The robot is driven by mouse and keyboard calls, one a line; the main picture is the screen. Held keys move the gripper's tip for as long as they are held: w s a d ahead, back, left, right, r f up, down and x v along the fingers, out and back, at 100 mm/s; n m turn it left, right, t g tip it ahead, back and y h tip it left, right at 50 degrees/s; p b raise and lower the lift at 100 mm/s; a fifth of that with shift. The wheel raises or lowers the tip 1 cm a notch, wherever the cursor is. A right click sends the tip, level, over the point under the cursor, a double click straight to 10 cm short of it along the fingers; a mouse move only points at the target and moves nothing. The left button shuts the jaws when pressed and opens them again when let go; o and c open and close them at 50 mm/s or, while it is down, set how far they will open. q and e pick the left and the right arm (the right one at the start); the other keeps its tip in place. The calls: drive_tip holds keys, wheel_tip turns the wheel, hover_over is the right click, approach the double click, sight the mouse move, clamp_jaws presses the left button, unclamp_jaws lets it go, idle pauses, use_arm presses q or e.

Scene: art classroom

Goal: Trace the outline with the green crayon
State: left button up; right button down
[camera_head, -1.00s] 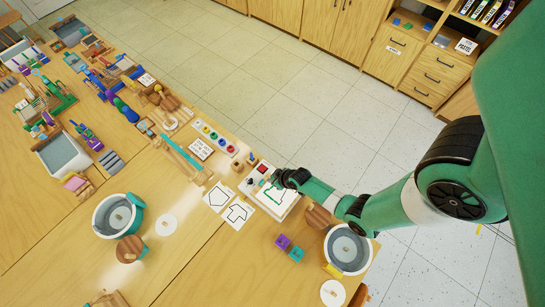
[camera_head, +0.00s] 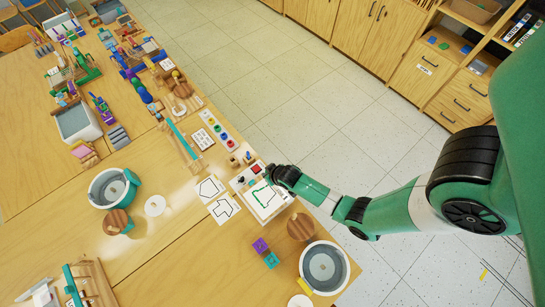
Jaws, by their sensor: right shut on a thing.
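My right gripper (camera_head: 269,172) is at the far edge of a white board with a paper sheet (camera_head: 268,210). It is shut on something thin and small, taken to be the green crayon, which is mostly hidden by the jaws. A green line (camera_head: 264,187) runs along part of the outline on the sheet. Whether the tip touches the paper is too small to tell. My left gripper is out of view.
Two sheets with black outlines, one (camera_head: 210,188) and another (camera_head: 224,210), lie left of the board. A row of coloured pots (camera_head: 215,129) stands behind. Purple and teal blocks (camera_head: 265,252), a wooden disc (camera_head: 301,227) and a grey round tub (camera_head: 325,268) are in front.

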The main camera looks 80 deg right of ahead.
wheel_tip(320, 180, down, 5)
drive_tip(key=b, duration=0.4)
drive_tip(key=shift+b, duration=0.35)
drive_tip(key=shift+s+f+b, duration=0.1)
drive_tip(key=shift+f+b, duration=1.15)
drive_tip(key=shift+f, duration=0.25)
drive_tip(key=shift+r, duration=0.1)
idle(0.3)
drive_tip(key=shift+s+p, duration=0.25)
drive_tip(key=shift+p, duration=0.05)
drive_tip(key=shift+s, duration=0.15)
idle(0.4)
drive_tip(key=shift+s+a, duration=0.15)
idle(0.4)
drive_tip(key=shift+s+a+p, duration=0.25)
drive_tip(key=shift+s+p, duration=0.05)
